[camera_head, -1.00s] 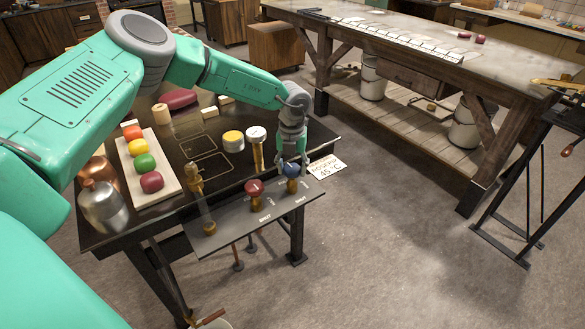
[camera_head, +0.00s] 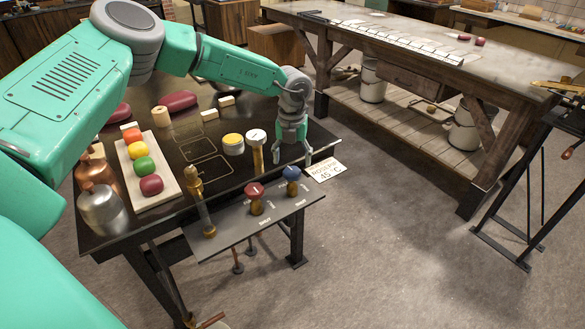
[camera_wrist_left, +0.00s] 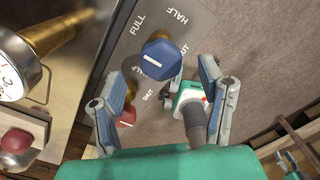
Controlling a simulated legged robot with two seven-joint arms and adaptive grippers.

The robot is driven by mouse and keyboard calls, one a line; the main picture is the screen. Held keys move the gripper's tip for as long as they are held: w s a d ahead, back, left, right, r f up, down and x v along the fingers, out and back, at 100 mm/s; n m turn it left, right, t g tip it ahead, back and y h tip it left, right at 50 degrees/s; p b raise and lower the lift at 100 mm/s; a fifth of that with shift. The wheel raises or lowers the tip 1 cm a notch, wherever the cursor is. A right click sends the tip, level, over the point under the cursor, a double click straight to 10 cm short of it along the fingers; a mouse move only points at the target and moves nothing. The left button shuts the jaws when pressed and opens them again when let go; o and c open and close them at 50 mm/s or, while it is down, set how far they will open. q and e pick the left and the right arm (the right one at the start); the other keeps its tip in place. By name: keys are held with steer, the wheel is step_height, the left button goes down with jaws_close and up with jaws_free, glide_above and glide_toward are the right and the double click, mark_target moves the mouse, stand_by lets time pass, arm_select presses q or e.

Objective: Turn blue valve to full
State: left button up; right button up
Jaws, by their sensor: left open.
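The blue valve (camera_head: 291,174) is a round knob on a brass stem, on a grey panel (camera_head: 225,238) at the table's front right. In the wrist view the blue knob (camera_wrist_left: 160,60) carries a white line, with FULL, HALF and SHUT printed around it; which label the line marks is unclear. My left gripper (camera_head: 292,158) is open, just behind the blue knob in the head view.
A red valve (camera_head: 254,190) stands left of the blue one. A gauge (camera_head: 256,136) on a brass post and a brass fitting (camera_head: 195,190) are close by. A white card (camera_head: 325,171) reads 45 °C. Coloured balls lie on a tray (camera_head: 164,201) farther left.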

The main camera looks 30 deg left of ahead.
mark_target(292, 169)
arm_select(q)
step_height(292, 169, up, 8)
steer(key=shift+w+f, duration=0.1)
steer(key=shift+f, duration=0.05)
stand_by(0.6)
